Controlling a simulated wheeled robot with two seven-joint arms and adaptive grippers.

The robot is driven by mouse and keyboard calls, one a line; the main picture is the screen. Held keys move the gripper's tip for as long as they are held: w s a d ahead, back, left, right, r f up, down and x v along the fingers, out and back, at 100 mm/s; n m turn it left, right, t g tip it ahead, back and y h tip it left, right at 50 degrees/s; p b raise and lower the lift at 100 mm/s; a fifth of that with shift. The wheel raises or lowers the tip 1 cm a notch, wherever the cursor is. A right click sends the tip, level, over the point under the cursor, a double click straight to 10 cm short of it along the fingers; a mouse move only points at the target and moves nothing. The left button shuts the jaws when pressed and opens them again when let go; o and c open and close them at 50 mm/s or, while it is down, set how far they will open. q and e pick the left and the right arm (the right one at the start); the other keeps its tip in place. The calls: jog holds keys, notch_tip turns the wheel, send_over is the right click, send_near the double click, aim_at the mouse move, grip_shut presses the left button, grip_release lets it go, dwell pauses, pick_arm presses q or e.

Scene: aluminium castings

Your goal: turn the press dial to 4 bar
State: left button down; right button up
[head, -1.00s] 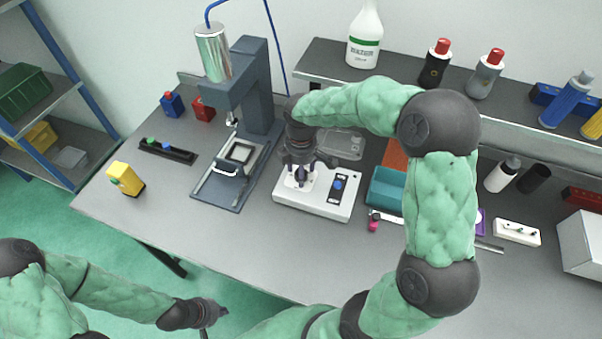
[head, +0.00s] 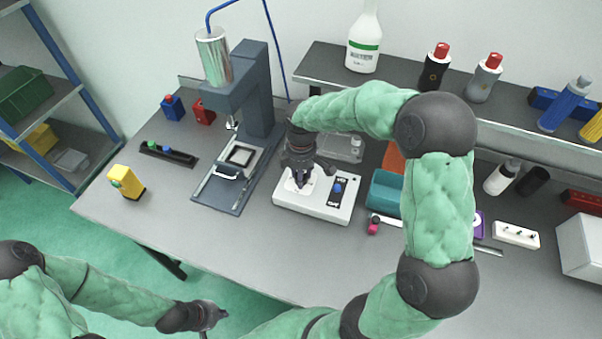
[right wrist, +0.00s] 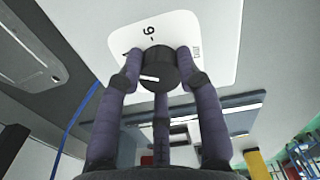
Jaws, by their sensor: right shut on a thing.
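The press dial is a black round knob (right wrist: 160,70) with a white pointer line, on a white scale plate (right wrist: 215,30) in the right wrist view. The pointer points left in that view. A 6 and the word bar are readable; other figures are hidden behind the fingers. The dial sits on a white control box (head: 318,208) on the bench. My right gripper (head: 300,183) points down at this box, its fingers shut around the knob, also in the right wrist view (right wrist: 158,82). My left gripper (head: 213,316) hangs in front of the bench, its fingers unclear.
The blue-grey press (head: 258,90) stands left of the control box. A blue knob (head: 337,188) is on the box's right side. A teal bin (head: 385,193) and a small pink-and-black item (head: 373,226) are to the right. The bench front (head: 230,245) is clear.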

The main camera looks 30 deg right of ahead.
jog(key=o, duration=1.1)
jog(key=shift+o, duration=0.2)
notch_tip(320, 180, up, 12)
